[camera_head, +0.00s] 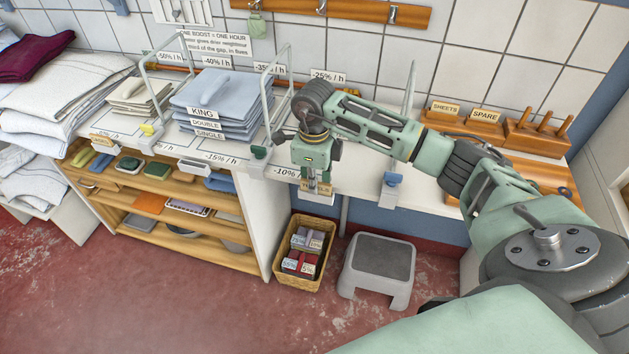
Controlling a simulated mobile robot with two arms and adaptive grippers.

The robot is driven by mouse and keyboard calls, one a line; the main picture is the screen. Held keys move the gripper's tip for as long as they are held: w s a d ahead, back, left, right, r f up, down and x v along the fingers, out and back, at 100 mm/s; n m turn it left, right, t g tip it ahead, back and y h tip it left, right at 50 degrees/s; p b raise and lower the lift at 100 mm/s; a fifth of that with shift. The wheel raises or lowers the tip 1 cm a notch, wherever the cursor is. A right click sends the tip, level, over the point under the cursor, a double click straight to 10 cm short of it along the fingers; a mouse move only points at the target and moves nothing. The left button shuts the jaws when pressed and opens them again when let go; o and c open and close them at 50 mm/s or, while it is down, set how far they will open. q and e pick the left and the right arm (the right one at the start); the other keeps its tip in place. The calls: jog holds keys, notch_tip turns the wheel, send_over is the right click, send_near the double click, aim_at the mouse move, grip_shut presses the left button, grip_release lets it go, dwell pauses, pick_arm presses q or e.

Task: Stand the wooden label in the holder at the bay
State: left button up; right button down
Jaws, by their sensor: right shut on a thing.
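My right gripper (318,184) points down at the front edge of the white counter, just right of the "-10%" marking. It is shut on a small tan wooden label (317,187), mostly hidden between the fingers. A pale holder (318,197) shows right below the label at the counter's edge; I cannot tell whether the label sits in it or just above it. Another holder (193,167) on the front edge to the left looks empty. A further one at far left carries a wooden label (102,140). My left gripper is not in view.
Wire dividers with coloured clips, green (260,153) and blue (391,179), stand along the counter. Folded blue linen (218,95) lies left of my gripper. A wicker basket (279,281) and a grey step stool (381,262) stand on the floor below.

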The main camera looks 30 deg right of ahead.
jog(key=shift+f, duration=0.15)
jog(key=c, duration=1.9)
grip_release()
